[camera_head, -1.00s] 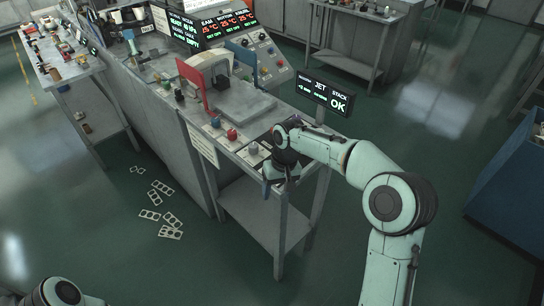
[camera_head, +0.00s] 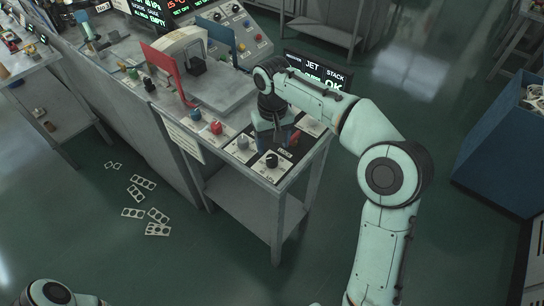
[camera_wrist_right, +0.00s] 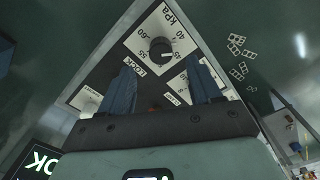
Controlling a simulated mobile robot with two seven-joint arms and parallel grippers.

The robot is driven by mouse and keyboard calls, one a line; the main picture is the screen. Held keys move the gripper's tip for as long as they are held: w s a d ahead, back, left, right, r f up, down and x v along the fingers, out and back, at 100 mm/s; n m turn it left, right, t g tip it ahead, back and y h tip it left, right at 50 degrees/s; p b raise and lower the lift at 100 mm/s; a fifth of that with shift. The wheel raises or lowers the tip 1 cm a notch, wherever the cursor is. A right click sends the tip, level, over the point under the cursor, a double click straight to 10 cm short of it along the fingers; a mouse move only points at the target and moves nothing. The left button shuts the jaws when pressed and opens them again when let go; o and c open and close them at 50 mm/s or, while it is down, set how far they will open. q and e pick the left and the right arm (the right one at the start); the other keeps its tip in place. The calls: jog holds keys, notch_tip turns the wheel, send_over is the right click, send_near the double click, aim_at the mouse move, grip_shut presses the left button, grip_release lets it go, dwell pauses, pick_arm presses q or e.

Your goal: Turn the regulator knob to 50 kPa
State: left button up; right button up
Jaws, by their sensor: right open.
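The regulator knob (camera_head: 271,160) is a small black round knob on a white dial plate, at the near corner of the bench panel. In the right wrist view the knob (camera_wrist_right: 160,47) shows a pale mark at its lower right, and the dial carries kPa, 40, 45, 55 and 60. I cannot read the pointer's setting with certainty. My right gripper (camera_head: 277,138) is over the panel, behind the knob in the head view. Its two blue fingers (camera_wrist_right: 164,82) are open with a wide gap, apart from the knob. My left gripper is out of view; only part of my left arm shows at bottom left.
A grey knob (camera_head: 243,143), a red knob (camera_head: 216,128) and a blue knob (camera_head: 196,114) line the bench edge. A small JET STACK display (camera_head: 318,72) stands behind my right arm. Flat perforated pieces (camera_head: 143,182) lie on the floor.

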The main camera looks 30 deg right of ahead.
aim_at(272, 158)
notch_tip(272, 158, down, 6)
jog(key=shift+w+b, duration=0.15)
jog(key=shift+b, duration=0.25)
jog(key=c, duration=1)
